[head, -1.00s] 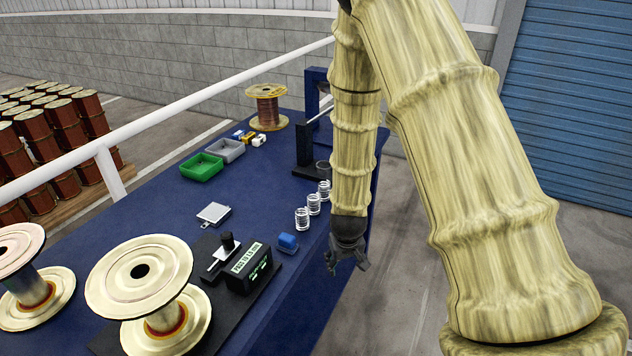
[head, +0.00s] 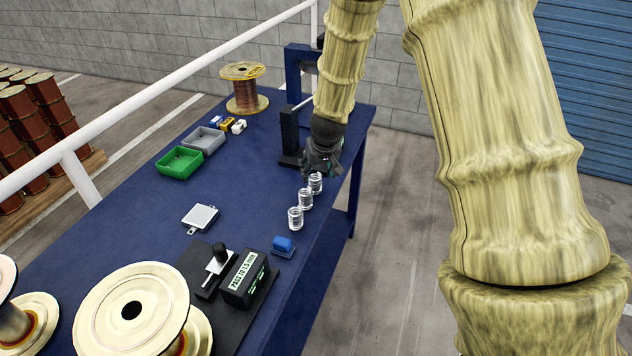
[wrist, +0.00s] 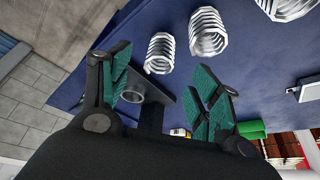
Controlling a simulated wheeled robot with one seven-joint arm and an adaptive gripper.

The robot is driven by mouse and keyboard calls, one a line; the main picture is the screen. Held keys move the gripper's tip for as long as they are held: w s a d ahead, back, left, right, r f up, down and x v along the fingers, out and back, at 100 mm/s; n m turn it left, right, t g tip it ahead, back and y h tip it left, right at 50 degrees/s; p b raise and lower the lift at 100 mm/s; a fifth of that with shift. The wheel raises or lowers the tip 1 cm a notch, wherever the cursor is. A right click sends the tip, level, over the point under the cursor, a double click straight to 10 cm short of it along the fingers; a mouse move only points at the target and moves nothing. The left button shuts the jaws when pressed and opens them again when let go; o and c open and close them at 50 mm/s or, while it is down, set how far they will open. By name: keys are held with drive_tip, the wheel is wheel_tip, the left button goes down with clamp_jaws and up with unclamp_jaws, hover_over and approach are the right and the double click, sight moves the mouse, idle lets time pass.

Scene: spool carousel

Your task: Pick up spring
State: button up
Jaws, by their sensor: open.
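Three silvery coil springs stand upright in a row on the blue table in the head view: a near spring (head: 295,218), a middle spring (head: 305,199) and a far spring (head: 315,183). My gripper (head: 318,170) is at the far end of the row, close above or beside the far spring; contact cannot be told. In the wrist view my gripper (wrist: 165,98) is open, its green-padded fingers apart with no spring between them. The springs there lie beyond the fingertips: one (wrist: 159,53), another (wrist: 208,32) and a third (wrist: 285,8), partly cut off.
The blue table (head: 150,215) carries a green tray (head: 180,163), a grey tray (head: 204,141), a copper spool (head: 245,90) and a blue block (head: 283,246). A dark fixture (head: 290,135) stands behind my gripper. A black display box (head: 245,279) is nearer.

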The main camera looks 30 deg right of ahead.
sight(316, 178)
drive_tip(key=shift+w+f, duration=0.4)
drive_tip(key=shift+f, duration=0.25)
drive_tip(key=shift+d+f, duration=0.1)
drive_tip(key=shift+f, duration=0.05)
drive_tip(key=p+x, duration=0.1)
drive_tip(key=x, duration=0.4)
drive_tip(key=shift+s+p, duration=0.2)
drive_tip(key=shift+p, duration=0.1)
drive_tip(key=shift+f, duration=0.1)
